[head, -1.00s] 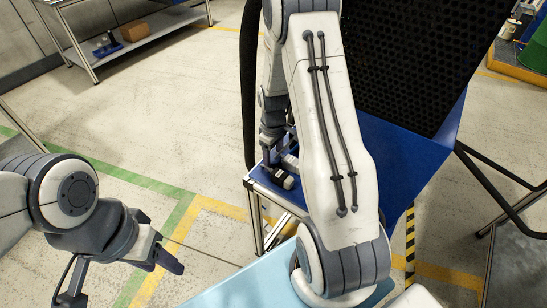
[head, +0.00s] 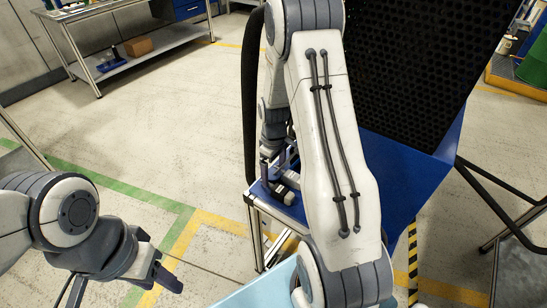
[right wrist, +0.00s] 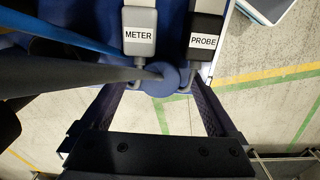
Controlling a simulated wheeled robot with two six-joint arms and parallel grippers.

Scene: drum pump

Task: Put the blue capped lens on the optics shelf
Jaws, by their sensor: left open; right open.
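A round blue disc (right wrist: 161,80) lies between the spread fingers of my right gripper (right wrist: 153,92) in the right wrist view. I cannot tell whether it is the capped lens, and no gap or contact with the fingers is clear. In the head view my right gripper (head: 278,180) is partly hidden behind my own arm, over the blue surface of a small metal-legged stand (head: 262,207). My left gripper (head: 122,284) is open and empty at the lower left, above the floor. I cannot identify an optics shelf.
Connectors labelled METER (right wrist: 139,36) and PROBE (right wrist: 205,40) sit beside the disc. A black perforated panel (head: 430,60) rises at the right. A bench (head: 95,75) at the back left holds a cardboard box (head: 139,47). The floor at left is open.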

